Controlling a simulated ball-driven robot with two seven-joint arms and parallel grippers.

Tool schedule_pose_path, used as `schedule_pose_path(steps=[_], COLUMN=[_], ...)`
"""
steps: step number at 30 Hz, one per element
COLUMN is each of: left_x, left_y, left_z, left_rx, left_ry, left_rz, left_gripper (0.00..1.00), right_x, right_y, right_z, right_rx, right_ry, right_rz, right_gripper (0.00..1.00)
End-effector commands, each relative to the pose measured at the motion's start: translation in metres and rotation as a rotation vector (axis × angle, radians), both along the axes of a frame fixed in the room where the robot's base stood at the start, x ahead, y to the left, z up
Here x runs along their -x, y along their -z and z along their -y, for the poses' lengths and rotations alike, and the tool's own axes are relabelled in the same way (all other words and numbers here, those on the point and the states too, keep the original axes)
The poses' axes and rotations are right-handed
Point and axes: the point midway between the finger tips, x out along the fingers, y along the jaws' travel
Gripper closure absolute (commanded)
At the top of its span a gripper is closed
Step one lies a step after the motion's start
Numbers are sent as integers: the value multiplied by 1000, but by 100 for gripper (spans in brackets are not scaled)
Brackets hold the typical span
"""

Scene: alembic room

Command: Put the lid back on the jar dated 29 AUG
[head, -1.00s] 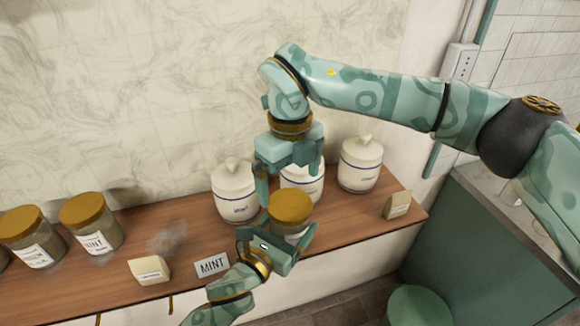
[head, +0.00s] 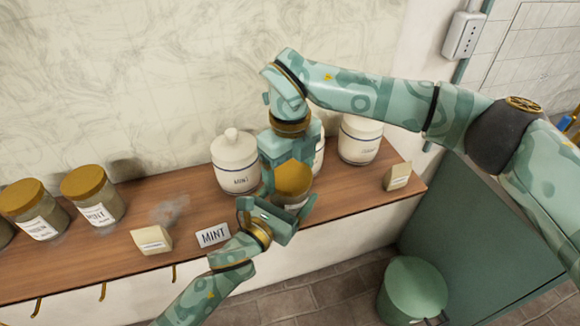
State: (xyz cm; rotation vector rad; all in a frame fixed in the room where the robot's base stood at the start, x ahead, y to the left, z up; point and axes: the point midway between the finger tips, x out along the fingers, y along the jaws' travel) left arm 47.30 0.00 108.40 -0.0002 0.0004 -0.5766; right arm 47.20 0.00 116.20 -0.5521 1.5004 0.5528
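A gold-lidded jar (head: 293,180) is at the shelf's middle, its body mostly hidden by my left gripper (head: 276,212). The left gripper's fingers are spread, with its palm in front of this jar; I see no firm grip. No 29 AUG date is readable.
Two labelled gold-lidded jars (head: 92,195) (head: 33,210) stand at left on the wooden shelf (head: 200,206). A green bin (head: 413,290) stands on the floor.

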Motion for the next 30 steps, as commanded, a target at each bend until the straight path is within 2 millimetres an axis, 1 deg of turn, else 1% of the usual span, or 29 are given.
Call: schedule_pose_path(steps=[5,6,7,8,15,19,23,30], left_x=[0,0,0,0,0,0,0,0], left_y=[0,0,0,0,0,0,0,0], left_z=[0,0,0,0,0,0,0,0], left_rx=[0,-1,-1,-1,-1,-1,-1,-1], left_ry=[0,0,0,0,0,0,0,0], left_rz=[0,-1,-1,-1,-1,-1,-1,-1], left_gripper=[86,86,86,86,86,86,86,86], right_x=[0,0,0,0,0,-1,-2,-1], right_y=[0,0,0,0,-1,-12,-36,-87], right_z=[0,0,0,0,0,0,0,0], right_rx=[0,0,0,0,0,1,0,0], right_ry=[11,11,11,11,11,11,11,12], right_rz=[1,1,1,1,1,3,6,6], right_gripper=[47,12,3,0,0,0,0,0])
